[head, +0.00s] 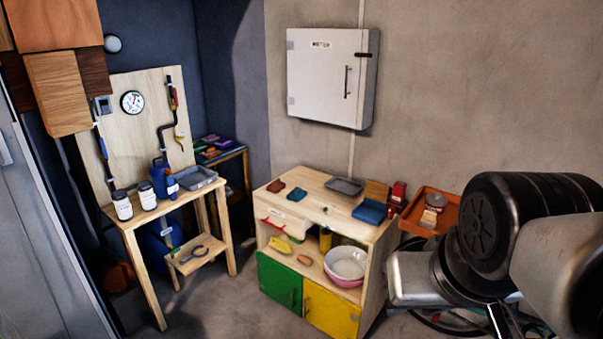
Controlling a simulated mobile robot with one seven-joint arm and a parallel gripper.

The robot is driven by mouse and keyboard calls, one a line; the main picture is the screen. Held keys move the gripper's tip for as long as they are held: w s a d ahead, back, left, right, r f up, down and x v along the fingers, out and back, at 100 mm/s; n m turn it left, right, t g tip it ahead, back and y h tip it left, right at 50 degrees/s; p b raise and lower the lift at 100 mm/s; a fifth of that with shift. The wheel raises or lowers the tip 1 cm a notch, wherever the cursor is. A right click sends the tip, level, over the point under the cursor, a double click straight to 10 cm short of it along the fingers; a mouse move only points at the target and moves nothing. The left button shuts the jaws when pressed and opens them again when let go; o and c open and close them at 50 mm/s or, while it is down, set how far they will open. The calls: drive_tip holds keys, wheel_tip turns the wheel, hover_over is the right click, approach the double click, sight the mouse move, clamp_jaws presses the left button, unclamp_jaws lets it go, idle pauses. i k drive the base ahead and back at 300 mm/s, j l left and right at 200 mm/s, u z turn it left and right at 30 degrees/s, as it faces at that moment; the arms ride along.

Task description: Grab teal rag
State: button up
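A folded blue cloth (370,211) lies on the right part of the wooden cabinet top in the head view. A smaller dark blue-teal piece (297,194) lies flat on the left part of the same top. I cannot tell for sure which of the two is the teal rag. Both lie free, with nothing on them. My arm fills the lower right, to the right of the cabinet and apart from both pieces. My gripper's fingers do not show.
The cabinet top (318,209) also bears a dark red piece (276,186), a grey tray (345,186) and a red object (397,193). A pink-rimmed bowl (347,265) sits on the shelf below. An orange tray (418,226) stands right. Open floor (228,295) lies between cabinet and workbench (150,225).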

sight(296, 195)
drive_tip(key=i+j, duration=0.25)
drive_tip(key=i, duration=0.25)
drive_tip(key=i+j, duration=0.25)
drive_tip(key=i, duration=0.25)
drive_tip(key=i+j, duration=0.25)
drive_tip(key=i, duration=0.25)
drive_tip(key=i+j, duration=0.25)
drive_tip(key=i, duration=0.25)
